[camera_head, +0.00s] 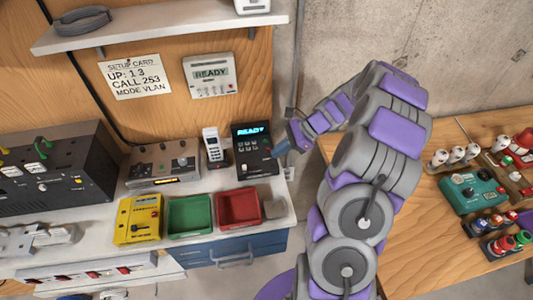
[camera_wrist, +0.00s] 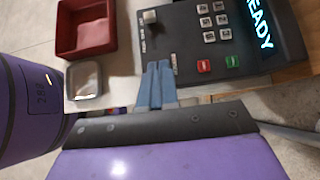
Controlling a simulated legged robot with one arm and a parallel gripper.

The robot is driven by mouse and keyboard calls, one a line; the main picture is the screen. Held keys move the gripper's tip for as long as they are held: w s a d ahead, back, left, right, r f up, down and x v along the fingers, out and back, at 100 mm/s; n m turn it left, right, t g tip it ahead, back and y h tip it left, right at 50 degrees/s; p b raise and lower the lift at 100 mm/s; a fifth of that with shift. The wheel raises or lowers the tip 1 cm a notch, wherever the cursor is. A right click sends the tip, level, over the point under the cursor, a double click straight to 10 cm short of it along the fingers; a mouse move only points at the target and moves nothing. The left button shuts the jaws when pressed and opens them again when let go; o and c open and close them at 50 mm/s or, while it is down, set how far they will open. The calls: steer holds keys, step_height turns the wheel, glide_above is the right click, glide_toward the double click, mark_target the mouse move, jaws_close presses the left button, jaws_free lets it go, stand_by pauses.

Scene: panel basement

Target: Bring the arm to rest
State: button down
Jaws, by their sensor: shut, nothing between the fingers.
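My arm, purple and grey, rises on the right in the head view and bends over to the left at its top. My gripper (camera_head: 281,148) is at the right end of the bench, beside the black keypad device (camera_head: 254,160) with a lit READY display. In the wrist view my gripper (camera_wrist: 156,75) has its blue-grey fingers together, with nothing between them. The fingertips lie over the near edge of the keypad device (camera_wrist: 185,50) in that view; I cannot tell whether they touch it.
A red tray (camera_head: 238,208), green tray (camera_head: 191,215) and yellow box (camera_head: 138,220) stand along the bench front. A white handset (camera_head: 211,146) stands left of the keypad device. A wooden table (camera_head: 445,235) with a teal device (camera_head: 473,190) is on the right. A shelf (camera_head: 160,25) hangs above.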

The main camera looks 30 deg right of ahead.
steer(key=shift+s+d+r, duration=0.7)
steer(key=shift+d+r, duration=0.4)
steer(key=shift+r, duration=1.4)
steer(key=s+a+r+n+g+h, duration=0.2)
steer(key=s+a+r+n, duration=0.25)
steer(key=a, duration=0.45)
steer(key=s+a+r+n+g+h, duration=0.15)
steer(key=s+a+r+n, duration=0.35)
steer(key=a, duration=0.5)
steer(key=s+n+h, duration=0.5)
steer(key=s+n, duration=0.6)
steer(key=s, duration=1)
steer(key=shift+a+f+n+g+h+p, duration=0.25)
steer(key=shift+n+g+h+p, duration=0.1)
steer(key=shift+g, duration=0.1)
